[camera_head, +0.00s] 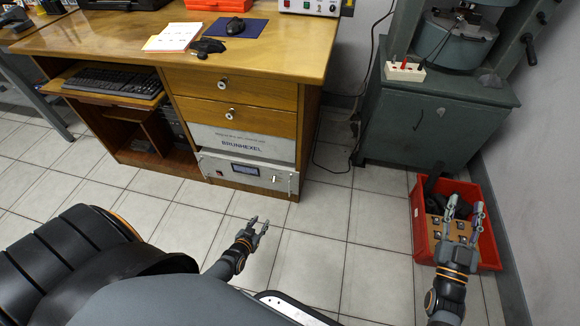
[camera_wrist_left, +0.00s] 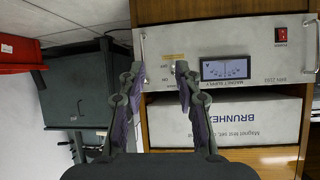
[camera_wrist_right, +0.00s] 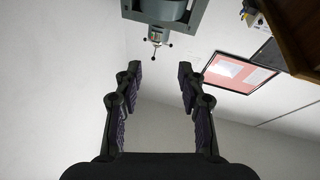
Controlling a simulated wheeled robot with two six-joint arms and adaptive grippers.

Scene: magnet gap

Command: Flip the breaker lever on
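The magnet supply unit (camera_head: 245,171) has a pale front with a lit display and sits low in the wooden desk. It also shows in the left wrist view (camera_wrist_left: 232,43), with its display (camera_wrist_left: 226,69), a red power switch (camera_wrist_left: 281,36) and a small yellow label (camera_wrist_left: 172,57). My right gripper (camera_head: 465,208) is open and empty above the red crate.
A red crate (camera_head: 423,222) with dark items stands on the floor at the right, by the green machine cabinet (camera_head: 440,118). A BRUNHEXEL box (camera_head: 241,143) lies above the unit. The tiled floor (camera_head: 310,255) before the desk is clear.

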